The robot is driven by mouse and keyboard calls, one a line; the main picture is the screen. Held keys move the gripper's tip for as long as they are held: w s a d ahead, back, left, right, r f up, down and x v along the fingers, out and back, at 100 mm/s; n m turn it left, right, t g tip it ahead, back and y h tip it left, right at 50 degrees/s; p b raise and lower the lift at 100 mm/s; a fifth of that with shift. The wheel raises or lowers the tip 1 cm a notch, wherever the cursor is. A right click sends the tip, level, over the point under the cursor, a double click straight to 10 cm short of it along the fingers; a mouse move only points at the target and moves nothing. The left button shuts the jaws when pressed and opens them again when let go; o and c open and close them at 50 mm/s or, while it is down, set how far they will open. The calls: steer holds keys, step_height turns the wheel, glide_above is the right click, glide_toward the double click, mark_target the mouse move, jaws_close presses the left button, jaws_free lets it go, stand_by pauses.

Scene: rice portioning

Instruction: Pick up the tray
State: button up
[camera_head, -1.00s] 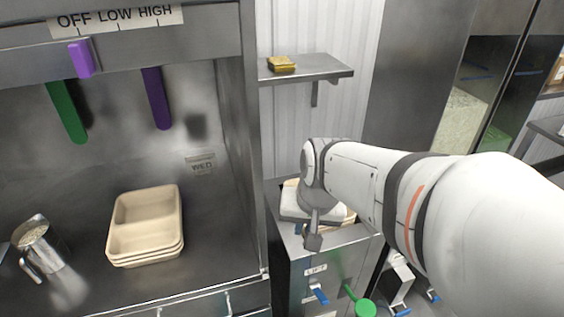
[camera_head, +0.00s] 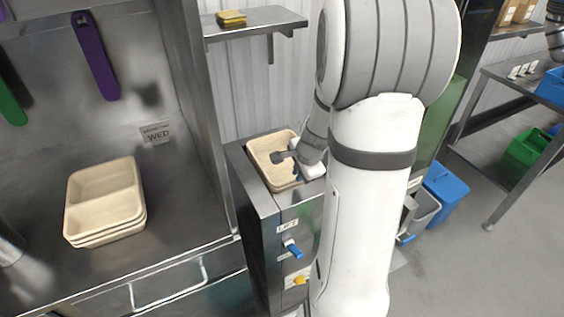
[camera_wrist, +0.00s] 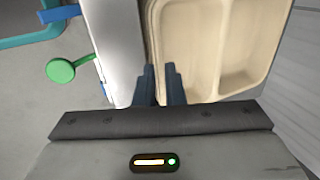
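A beige compartment tray (camera_head: 258,150) lies in the top of the metal lift cabinet, with more tray edges stacked under it. It fills the upper right of the wrist view (camera_wrist: 206,50). My gripper (camera_head: 292,160) is at the tray's right side in the head view. In the wrist view its two dark fingers (camera_wrist: 160,72) point at the tray's left rim, with a narrow gap between them. I cannot tell whether the rim is between the fingers or they touch it. Another stack of beige trays (camera_head: 104,186) sits on the steel counter at left.
The lift cabinet (camera_head: 262,235) has a blue lever (camera_head: 293,249) and a yellow knob (camera_head: 300,280) on its front. A shelf (camera_head: 270,27) with yellow sponges (camera_head: 231,18) hangs above. A steel partition (camera_head: 205,120) separates cabinet and counter. Blue and green bins stand at right.

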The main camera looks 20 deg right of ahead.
mark_target(295, 182)
steer(key=x, duration=0.3)
steer(key=shift+s+d, duration=0.1)
steer(key=shift+c, duration=0.3)
steer(key=shift+f+b, duration=0.1)
steer(key=shift+b, duration=0.2)
jaws_close()
